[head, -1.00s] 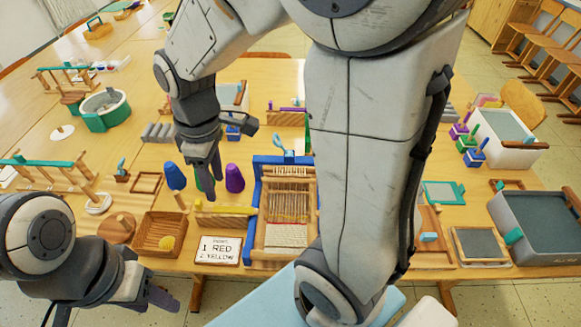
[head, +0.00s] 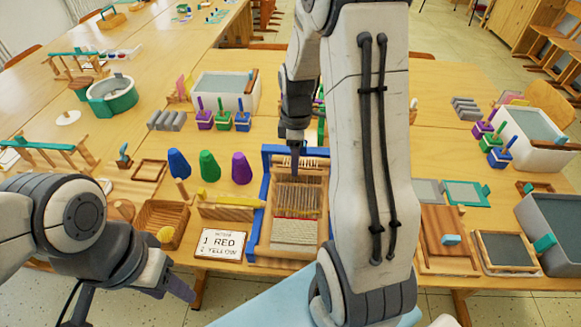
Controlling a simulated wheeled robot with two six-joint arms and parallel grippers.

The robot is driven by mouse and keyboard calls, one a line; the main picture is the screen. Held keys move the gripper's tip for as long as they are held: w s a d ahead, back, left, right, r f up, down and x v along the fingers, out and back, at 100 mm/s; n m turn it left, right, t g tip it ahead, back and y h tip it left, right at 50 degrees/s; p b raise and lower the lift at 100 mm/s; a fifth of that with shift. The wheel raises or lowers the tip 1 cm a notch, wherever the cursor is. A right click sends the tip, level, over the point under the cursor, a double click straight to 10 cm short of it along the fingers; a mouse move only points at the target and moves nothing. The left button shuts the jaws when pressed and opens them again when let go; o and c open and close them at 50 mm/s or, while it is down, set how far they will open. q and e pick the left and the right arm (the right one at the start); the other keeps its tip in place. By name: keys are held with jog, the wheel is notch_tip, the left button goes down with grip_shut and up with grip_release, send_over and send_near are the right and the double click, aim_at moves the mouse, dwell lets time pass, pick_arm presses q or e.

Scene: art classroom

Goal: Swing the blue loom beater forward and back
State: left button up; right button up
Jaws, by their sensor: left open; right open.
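The loom (head: 252,232) stands on the table in the middle of the head view, with grey and red weaving on its wooden frame. The blue beater (head: 265,180) rises around its back part, with a top bar and a left side post in view. My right gripper (head: 295,170) points down at the beater's top bar, over the warp threads. It is open, but its fingers look nearly edge-on; I cannot tell whether they touch the bar. It hides the beater's handle, and my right arm hides the loom's right edge. My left gripper (head: 130,300) is open and empty at the lower left.
Blue (head: 178,163), green (head: 209,166) and purple (head: 241,168) cones stand left of the loom. A sign card (head: 220,243) and a wooden tray (head: 150,215) lie in front of them. Boards, frames and a grey tub (head: 560,225) crowd the right side.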

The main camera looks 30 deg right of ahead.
jog(key=shift+f, duration=0.95)
grip_shut()
jog(key=shift+w+r, duration=0.1)
dwell(0.6)
